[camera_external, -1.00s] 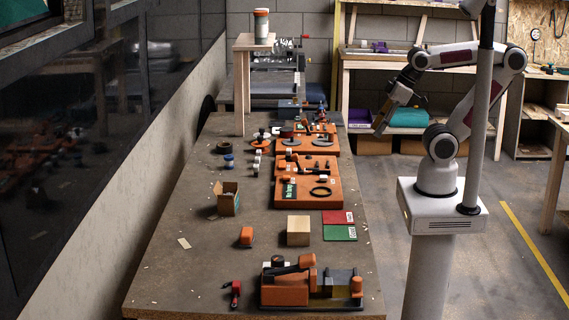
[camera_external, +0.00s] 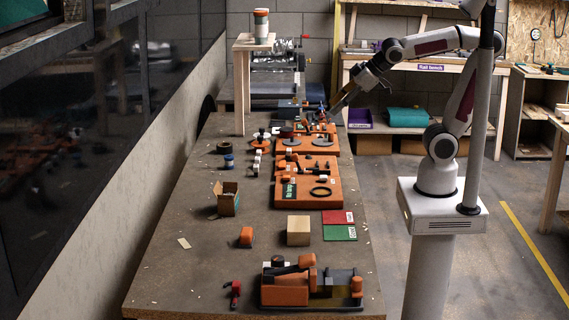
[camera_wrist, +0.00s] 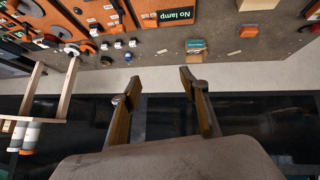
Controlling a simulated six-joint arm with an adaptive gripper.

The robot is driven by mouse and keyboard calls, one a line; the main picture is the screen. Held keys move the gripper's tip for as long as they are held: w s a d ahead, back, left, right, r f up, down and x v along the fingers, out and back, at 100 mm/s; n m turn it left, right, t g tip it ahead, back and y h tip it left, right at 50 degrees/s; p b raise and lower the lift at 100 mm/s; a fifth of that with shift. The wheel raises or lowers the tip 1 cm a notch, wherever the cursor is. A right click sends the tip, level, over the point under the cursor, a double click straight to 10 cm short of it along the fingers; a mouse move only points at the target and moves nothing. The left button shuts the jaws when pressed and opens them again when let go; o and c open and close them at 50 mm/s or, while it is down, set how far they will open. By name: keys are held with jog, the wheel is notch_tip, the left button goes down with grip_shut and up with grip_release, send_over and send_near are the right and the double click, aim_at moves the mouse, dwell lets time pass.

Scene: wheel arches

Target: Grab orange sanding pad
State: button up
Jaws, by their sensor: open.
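A small orange block (camera_external: 246,236), which looks like the sanding pad, lies on the bench between the open cardboard box and the pale wooden block. Round orange pieces (camera_external: 262,146) also lie farther back, left of the orange boards. My gripper (camera_external: 336,108) is above the far right part of the bench, well away from the orange block. In the wrist view my gripper (camera_wrist: 158,82) is open, with nothing between its fingers.
The cardboard box (camera_external: 227,198), wooden block (camera_external: 298,231) and orange boards (camera_external: 307,184) stand on the bench. A vice-like orange and grey tool (camera_external: 312,289) is at the near end. A small wooden stand (camera_external: 247,42) rises at the far left. Bare bench surrounds the orange block.

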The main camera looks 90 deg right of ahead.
jog(key=w+a+r+n+t, duration=0.1)
jog(key=w+r+n+t, duration=0.15)
jog(key=w, duration=0.85)
jog(key=w+r+n+t, duration=0.1)
jog(key=w+r+t, duration=0.15)
jog(key=w, duration=0.85)
jog(key=w+a+f+n+y, duration=0.1)
jog(key=w+a+n+y, duration=0.2)
jog(key=w, duration=0.4)
jog(key=w+a+f+n+y, duration=0.2)
jog(key=w+a+y, duration=0.1)
jog(key=w+a, duration=0.3)
jog(key=n+g+y, duration=0.7)
jog(key=y, duration=0.1)
send_over(245, 228)
jog(key=w+d, duration=0.7)
notch_tip(245, 228, down, 21)
jog(key=s+f+g, duration=0.1)
jog(key=s+f, duration=0.1)
jog(key=f, duration=0.1)
jog(key=s+a+f+n+g+y, duration=0.1)
jog(key=s+f+g, duration=0.1)
jog(key=f, duration=0.1)
jog(key=s+f+g, duration=0.2)
jog(key=f, duration=0.2)
jog(key=shift+s+a, duration=0.3)
jog(key=shift+s, duration=0.05)
jog(key=shift+s+f+n+g+y, duration=0.25)
jog(key=shift+g+y, duration=0.05)
jog(key=shift+a, duration=0.1)
